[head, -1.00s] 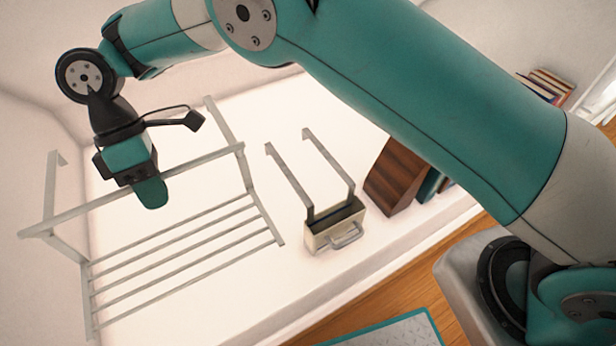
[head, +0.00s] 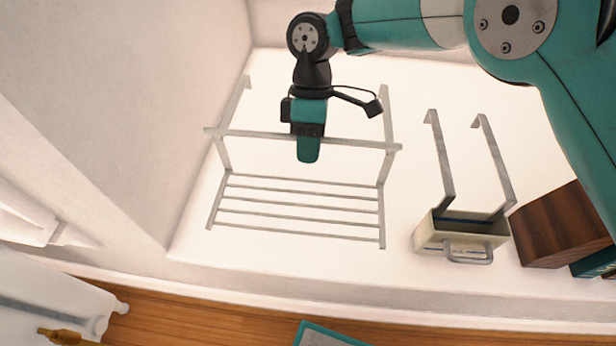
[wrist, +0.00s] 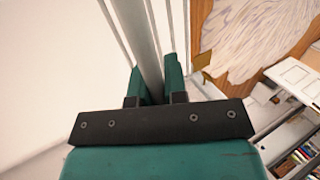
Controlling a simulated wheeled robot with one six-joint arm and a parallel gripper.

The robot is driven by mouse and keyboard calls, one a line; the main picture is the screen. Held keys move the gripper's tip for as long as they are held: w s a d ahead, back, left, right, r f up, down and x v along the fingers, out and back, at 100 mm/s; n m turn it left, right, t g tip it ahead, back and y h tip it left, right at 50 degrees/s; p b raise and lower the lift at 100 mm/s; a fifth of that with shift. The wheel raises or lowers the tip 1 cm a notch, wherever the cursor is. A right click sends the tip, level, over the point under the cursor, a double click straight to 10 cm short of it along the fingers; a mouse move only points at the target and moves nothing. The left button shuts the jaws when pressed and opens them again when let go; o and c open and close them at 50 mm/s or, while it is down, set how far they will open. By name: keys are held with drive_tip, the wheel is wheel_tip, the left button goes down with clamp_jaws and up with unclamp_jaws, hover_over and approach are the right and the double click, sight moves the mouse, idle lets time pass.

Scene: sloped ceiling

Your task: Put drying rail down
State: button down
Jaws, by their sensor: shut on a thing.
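The drying rail (head: 300,208) is a pale grey metal rack with several parallel bars, two side uprights and hooked arms. In the head view it is over the white surface, left of centre. My gripper (head: 308,150) is shut on its upper crossbar, near the middle. In the wrist view the bar (wrist: 143,50) runs between the two teal fingers (wrist: 160,78). I cannot tell whether the rail touches the white surface below it.
A cream box with a handle and two long hooked arms (head: 462,238) stands right of the rail on the white surface (head: 300,262). A dark wooden block (head: 555,225) is further right. A wall (head: 110,110) rises at the left. The wooden floor (head: 200,312) lies in front.

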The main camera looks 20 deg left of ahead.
drive_tip(key=b, duration=0.2)
hover_over(309, 186)
drive_tip(key=shift+a+f, duration=0.1)
drive_tip(key=shift+f, duration=3.1)
drive_tip(key=c, duration=1.2)
unclamp_jaws()
drive_tip(key=shift+o, duration=0.2)
